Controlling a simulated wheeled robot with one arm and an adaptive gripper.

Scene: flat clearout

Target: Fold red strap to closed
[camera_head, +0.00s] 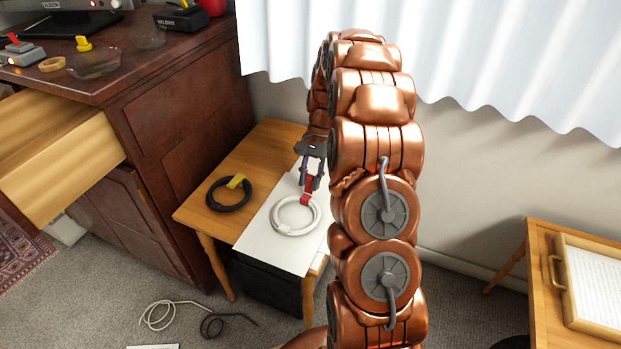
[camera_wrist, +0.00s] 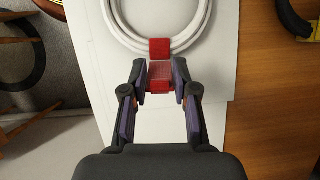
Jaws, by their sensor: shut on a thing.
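A white coiled cable (camera_head: 297,228) lies on a white sheet (camera_head: 262,243) on a small wooden table; it also shows in the wrist view (camera_wrist: 128,40). The red strap (camera_wrist: 159,48) crosses the near edge of the coil, and its free part extends toward me between my fingers. The strap also shows in the head view (camera_head: 305,199). My gripper (camera_wrist: 160,78) is shut on this free part of the red strap. In the head view my gripper (camera_head: 311,178) is above the coil's far edge, pointing down. The strap's underside is hidden.
A black coil (camera_head: 229,206) with a yellow strap (camera_head: 236,181) lies on the table's left side. A dark wooden cabinet (camera_head: 170,120) with an open drawer (camera_head: 70,165) stands left. Loose cables (camera_head: 170,312) lie on the floor. A curtain (camera_head: 480,60) hangs behind my arm.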

